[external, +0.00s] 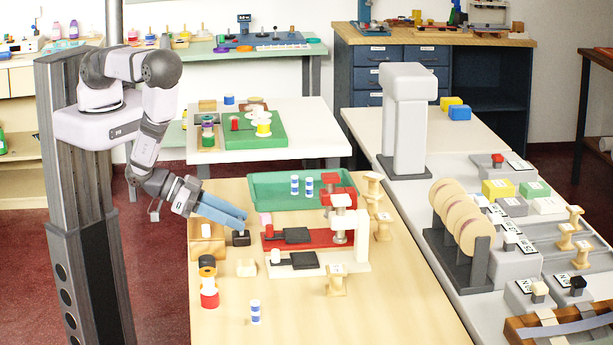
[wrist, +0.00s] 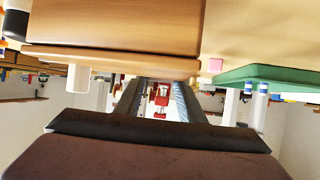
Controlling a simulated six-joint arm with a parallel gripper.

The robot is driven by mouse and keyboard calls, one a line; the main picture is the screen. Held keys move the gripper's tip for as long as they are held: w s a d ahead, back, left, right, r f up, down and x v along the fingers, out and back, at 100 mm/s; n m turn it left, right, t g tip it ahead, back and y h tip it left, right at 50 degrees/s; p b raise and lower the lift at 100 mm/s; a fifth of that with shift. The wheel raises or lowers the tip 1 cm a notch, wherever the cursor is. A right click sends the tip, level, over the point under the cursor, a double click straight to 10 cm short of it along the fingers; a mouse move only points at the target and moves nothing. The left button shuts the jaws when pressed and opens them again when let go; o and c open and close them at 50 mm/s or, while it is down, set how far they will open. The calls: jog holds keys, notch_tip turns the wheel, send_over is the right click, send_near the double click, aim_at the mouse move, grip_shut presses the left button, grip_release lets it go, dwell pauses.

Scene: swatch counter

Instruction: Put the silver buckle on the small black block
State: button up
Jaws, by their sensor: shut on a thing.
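My gripper (external: 244,222) has long blue fingers and reaches down to the right from the arm, its tips directly over the small black block (external: 241,240). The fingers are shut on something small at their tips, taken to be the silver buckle. A small pale spot shows between the tips and the block, too small to tell whether it is the buckle or whether it touches the block. In the wrist view my fingers (wrist: 158,90) point away from the camera, and I cannot make out the buckle or the black block there.
A wooden block (external: 206,246) stands just left of the black block. A red clamp fixture (external: 318,240) and a white one (external: 355,252) stand to the right. A green tray (external: 270,190) lies behind. Stacked spools (external: 208,285) stand in front. The table's front middle is mostly clear.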

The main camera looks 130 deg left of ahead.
jog(key=shift+f, duration=0.15)
jog(key=shift+f, duration=0.1)
jog(key=o, duration=1)
jog(key=shift+r, duration=0.25)
jog(key=p+v, duration=0.1)
jog(key=v, duration=0.3)
jog(key=shift+s+d+r+p, duration=0.15)
jog(key=shift+s+d+p, duration=0.1)
jog(key=shift+s+p, duration=0.05)
notch_tip(320, 180, up, 7)
jog(key=p, duration=0.5)
jog(key=shift+p, duration=0.4)
